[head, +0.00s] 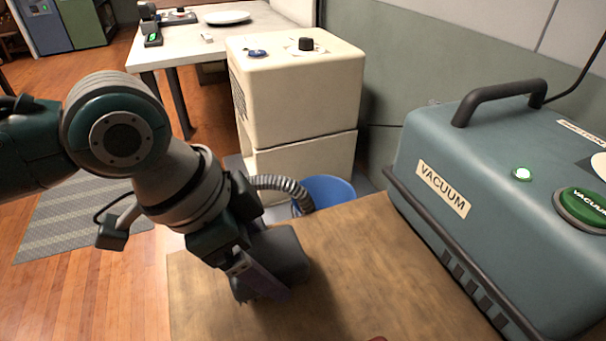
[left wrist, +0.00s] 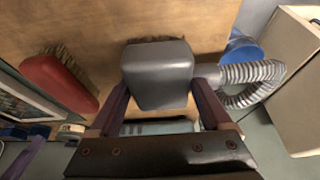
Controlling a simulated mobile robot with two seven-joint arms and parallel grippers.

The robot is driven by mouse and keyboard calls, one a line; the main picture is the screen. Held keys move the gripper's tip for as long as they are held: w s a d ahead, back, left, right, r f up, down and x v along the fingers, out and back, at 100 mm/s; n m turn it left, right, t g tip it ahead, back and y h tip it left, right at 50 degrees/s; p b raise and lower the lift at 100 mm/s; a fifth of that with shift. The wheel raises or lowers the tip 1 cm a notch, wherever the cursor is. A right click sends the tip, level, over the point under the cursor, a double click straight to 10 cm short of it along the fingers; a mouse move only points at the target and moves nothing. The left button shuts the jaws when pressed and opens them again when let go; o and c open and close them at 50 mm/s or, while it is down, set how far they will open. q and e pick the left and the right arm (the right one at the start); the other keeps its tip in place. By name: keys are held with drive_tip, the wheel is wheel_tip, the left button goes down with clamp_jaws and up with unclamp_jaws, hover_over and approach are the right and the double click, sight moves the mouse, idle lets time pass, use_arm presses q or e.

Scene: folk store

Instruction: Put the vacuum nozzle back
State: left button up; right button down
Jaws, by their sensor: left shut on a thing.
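The vacuum nozzle (head: 287,250) is a dark grey block at the end of a ribbed grey hose (head: 283,185). My left gripper (head: 262,278) is shut on it, over the brown work surface (head: 350,270). In the left wrist view the nozzle (left wrist: 158,75) sits between the purple fingers of the left gripper (left wrist: 162,106), with the hose (left wrist: 245,75) leaving to the right. I cannot tell whether the nozzle touches the surface. The blue-grey vacuum (head: 450,190) stands at the right, with a lit green lamp. My right gripper is not identifiable.
A red brush (left wrist: 60,82) lies on the brown surface. A blue bucket (head: 330,190) stands behind it, beside a cream cabinet (head: 295,95) with a dark knob. A white table (head: 190,45) is at the back. The surface's middle looks clear.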

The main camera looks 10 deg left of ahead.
use_arm(q)
drive_tip(key=shift+f, duration=1.05)
use_arm(e)
drive_tip(key=shift+f, duration=0.3)
drive_tip(key=shift+w, duration=0.1)
use_arm(q)
drive_tip(key=shift+f, duration=0.15)
use_arm(e)
drive_tip(key=shift+f, duration=0.1)
use_arm(q)
drive_tip(key=o, duration=1.4)
use_arm(e)
drive_tip(key=shift+d, duration=0.1)
